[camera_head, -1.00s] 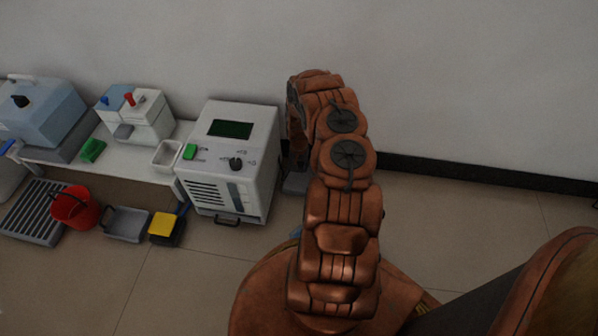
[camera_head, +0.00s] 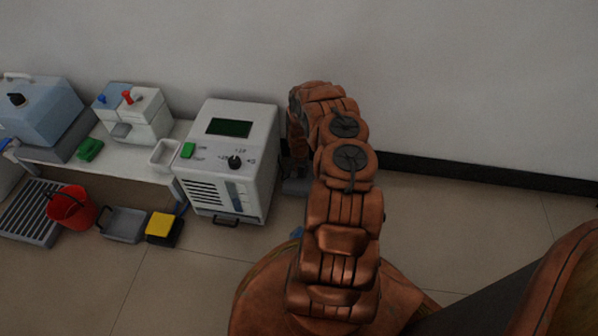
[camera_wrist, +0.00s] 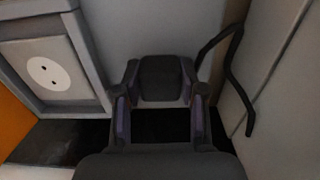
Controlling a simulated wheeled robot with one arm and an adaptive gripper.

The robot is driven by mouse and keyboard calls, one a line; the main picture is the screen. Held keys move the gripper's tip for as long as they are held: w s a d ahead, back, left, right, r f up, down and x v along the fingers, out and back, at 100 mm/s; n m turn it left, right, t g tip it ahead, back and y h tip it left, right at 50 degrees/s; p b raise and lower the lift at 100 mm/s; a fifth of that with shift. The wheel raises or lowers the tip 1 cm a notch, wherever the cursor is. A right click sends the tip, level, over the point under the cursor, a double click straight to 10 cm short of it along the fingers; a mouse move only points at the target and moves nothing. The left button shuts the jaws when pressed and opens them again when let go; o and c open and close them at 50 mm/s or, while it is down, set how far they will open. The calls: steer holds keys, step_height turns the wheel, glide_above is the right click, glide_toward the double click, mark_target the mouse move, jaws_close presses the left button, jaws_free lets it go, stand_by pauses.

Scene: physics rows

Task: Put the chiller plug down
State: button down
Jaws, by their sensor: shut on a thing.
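The chiller, a pale box with a dark green screen (camera_head: 262,150), stands left of my arm in the head view. In the wrist view, my gripper (camera_wrist: 160,108) is shut on a dark grey block, which I take for the chiller plug (camera_wrist: 163,78). The plug sits between the two fingers. A black bent cord or handle (camera_wrist: 236,84) shows to its right, against a grey panel. A white round socket face (camera_wrist: 48,73) in a grey frame is to the left, apart from the plug. My arm hides the gripper in the head view.
Left of the chiller is a low white bench with a blue container (camera_head: 40,112), a two-tone unit (camera_head: 148,115) and a small white tray (camera_head: 164,155). A red bucket (camera_head: 72,208), grey tray (camera_head: 124,225) and yellow-black item (camera_head: 163,227) are on the floor. Right floor is open.

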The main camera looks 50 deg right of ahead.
steer(key=c, duration=0.7)
jaws_free()
steer(key=shift+o, duration=0.2)
step_height(320, 180, up, 13)
steer(key=p, duration=0.4)
step_height(320, 180, up, 17)
steer(key=n+g, duration=0.1)
steer(key=n, duration=0.1)
glide_above(299, 170)
steer(key=s+a, duration=0.1)
steer(key=a, duration=0.8)
steer(key=s+a+r+n+g, duration=0.1)
steer(key=s+a+r+n, duration=0.35)
steer(key=a+r, duration=0.85)
steer(key=s+a+r+n, duration=0.1)
steer(key=s+a+r, duration=0.3)
steer(key=s, duration=0.4)
steer(key=s+a+r+n+g, duration=0.1)
steer(key=s+a+r, duration=0.3)
steer(key=s, duration=0.5)
steer(key=s+a+r+n, duration=0.2)
steer(key=s+a+r, duration=0.3)
steer(key=s+a, duration=0.3)
steer(key=shift+s+n+g, duration=0.35)
steer(key=shift+s+g, duration=0.05)
steer(key=shift+s, duration=0.35)
